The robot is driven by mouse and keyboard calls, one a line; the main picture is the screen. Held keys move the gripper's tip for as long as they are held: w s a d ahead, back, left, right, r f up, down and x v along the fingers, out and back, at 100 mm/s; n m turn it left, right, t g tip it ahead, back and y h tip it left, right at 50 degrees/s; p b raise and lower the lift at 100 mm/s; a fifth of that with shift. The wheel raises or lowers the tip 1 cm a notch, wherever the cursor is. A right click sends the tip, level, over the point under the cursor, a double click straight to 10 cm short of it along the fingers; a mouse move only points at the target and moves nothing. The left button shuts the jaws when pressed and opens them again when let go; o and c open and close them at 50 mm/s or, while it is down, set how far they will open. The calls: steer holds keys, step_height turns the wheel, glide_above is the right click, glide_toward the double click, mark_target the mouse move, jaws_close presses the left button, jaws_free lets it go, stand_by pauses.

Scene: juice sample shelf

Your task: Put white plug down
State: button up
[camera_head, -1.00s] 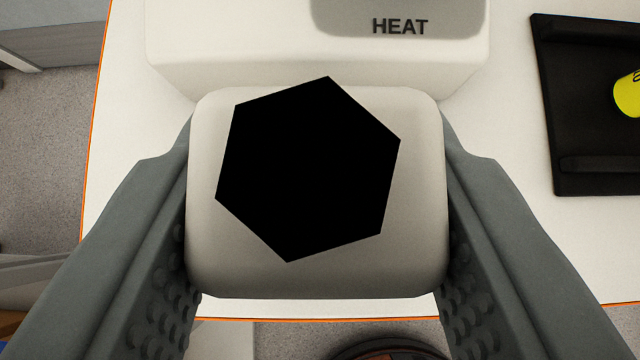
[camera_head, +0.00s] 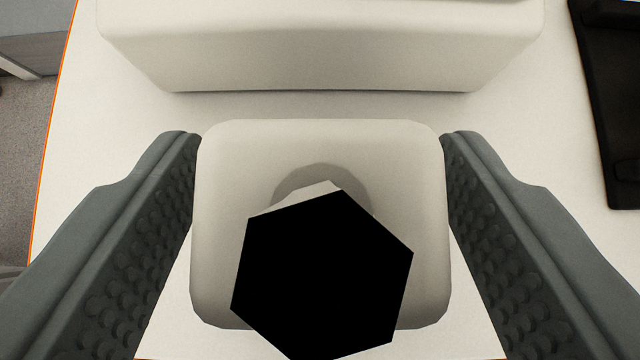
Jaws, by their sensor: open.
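The white plug (camera_head: 232,170) is a pale rounded block in the middle of the head camera view. A round grey recess or shadow shows on its face, and a flat black hexagon covers much of the front part. My gripper (camera_head: 320,137) is open around the plug, with one textured grey finger on each side. A narrow gap shows between each finger and the plug's side, at least toward the near end. The plug appears to be on the white table (camera_head: 540,180), but its underside is hidden.
A white box-shaped body (camera_head: 320,55) stands just beyond the plug. A black tray (camera_head: 615,110) lies at the right edge. White table is clear between the plug and the tray. The table's orange edge runs down the left, with grey floor beyond.

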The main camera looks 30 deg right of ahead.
steer(key=shift+r, duration=0.15)
steer(key=shift+s+a+r, duration=0.1)
steer(key=shift+s+r, duration=0.05)
steer(key=shift+r, duration=0.05)
steer(key=v, duration=1.1)
steer(key=shift+r, duration=0.2)
steer(key=shift+s+a, duration=0.15)
steer(key=s+a+r+n+t+y, duration=0.1)
steer(key=s+a+r+n+t, duration=0.1)
steer(key=s+a, duration=0.3)
steer(key=s+a+r+n+t+y, duration=0.2)
steer(key=s+a+r+t, duration=0.1)
steer(key=s, duration=1)
steer(key=s+a+r+n+t+y, duration=0.2)
steer(key=s+a+t, duration=0.2)
steer(key=s+a, duration=0.3)
steer(key=shift+s+a+r+n, duration=0.3)
steer(key=shift+s+r+n, duration=0.1)
steer(key=shift+s, duration=0.8)
